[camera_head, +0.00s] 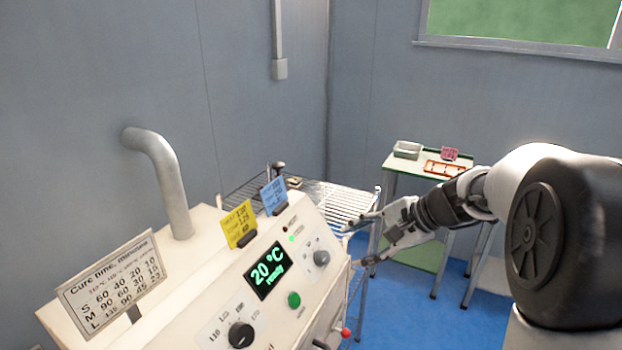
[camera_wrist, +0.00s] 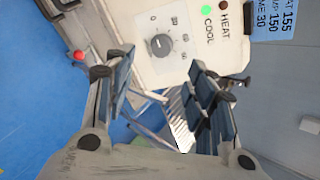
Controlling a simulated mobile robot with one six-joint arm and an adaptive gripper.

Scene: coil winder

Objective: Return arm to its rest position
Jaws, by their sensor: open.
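My gripper (camera_head: 358,243) is open and empty, at the right end of the cream machine (camera_head: 190,290) in the head view. In the wrist view my gripper (camera_wrist: 160,85) shows its two fingers spread apart, with the machine's panel and a grey knob (camera_wrist: 159,45) beyond them. Nothing is between the fingers. The grey knob also shows in the head view (camera_head: 321,258), a little left of the fingertips. My arm reaches in from the right side of the head view.
The machine's display (camera_head: 268,271) reads 20 °C ready. A green lamp (camera_wrist: 207,11) is lit by COOL. A wire rack (camera_head: 335,200) stands behind the machine. A small table (camera_head: 392,165) with a grey bin (camera_head: 407,149) and a red frame (camera_head: 445,168) stands behind my arm. Blue floor shows between.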

